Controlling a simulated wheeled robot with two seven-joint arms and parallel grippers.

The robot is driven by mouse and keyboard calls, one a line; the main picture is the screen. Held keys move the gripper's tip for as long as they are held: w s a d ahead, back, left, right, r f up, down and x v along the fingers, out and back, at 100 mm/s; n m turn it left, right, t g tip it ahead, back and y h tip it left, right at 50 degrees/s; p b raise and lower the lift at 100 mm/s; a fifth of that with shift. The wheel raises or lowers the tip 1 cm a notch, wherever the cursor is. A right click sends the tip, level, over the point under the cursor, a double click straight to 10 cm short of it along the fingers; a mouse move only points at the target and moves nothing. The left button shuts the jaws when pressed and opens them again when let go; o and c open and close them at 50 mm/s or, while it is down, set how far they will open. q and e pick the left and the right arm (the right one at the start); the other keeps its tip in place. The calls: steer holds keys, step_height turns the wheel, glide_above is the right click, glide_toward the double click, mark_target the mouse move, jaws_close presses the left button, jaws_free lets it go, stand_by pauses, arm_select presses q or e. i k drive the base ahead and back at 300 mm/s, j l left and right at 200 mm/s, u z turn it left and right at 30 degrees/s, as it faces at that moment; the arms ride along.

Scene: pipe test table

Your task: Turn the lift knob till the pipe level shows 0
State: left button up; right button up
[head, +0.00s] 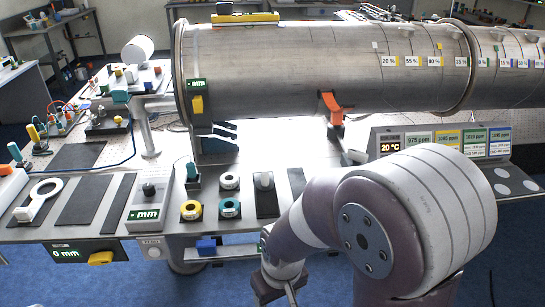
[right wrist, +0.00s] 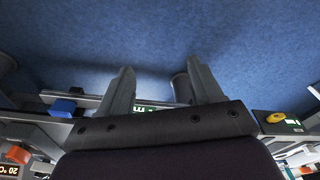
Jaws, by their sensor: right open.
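The steel pipe (head: 320,65) lies across the back of the table. A green display on its end reads "- mm" (head: 196,85), above a yellow part. A yellow knob (head: 101,258) sits beside a "0 mm" display (head: 67,253) on the table's front edge. A blue knob (head: 206,246) is on the front edge too; a dark knob (head: 149,188) tops a grey "- mm" box. No label shows which is the lift knob. My right gripper is open and empty, clear of the knobs; in the right wrist view its fingers (right wrist: 160,78) point over blue floor. My left gripper is out of view.
Yellow and teal rings (head: 230,209) and dark pads (head: 83,199) lie on the table. A display panel (head: 440,140) reading 20 °C stands behind my right arm. The floor before the table (head: 200,285) is clear.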

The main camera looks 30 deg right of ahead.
mark_target(358, 156)
steer(key=z, duration=1.55)
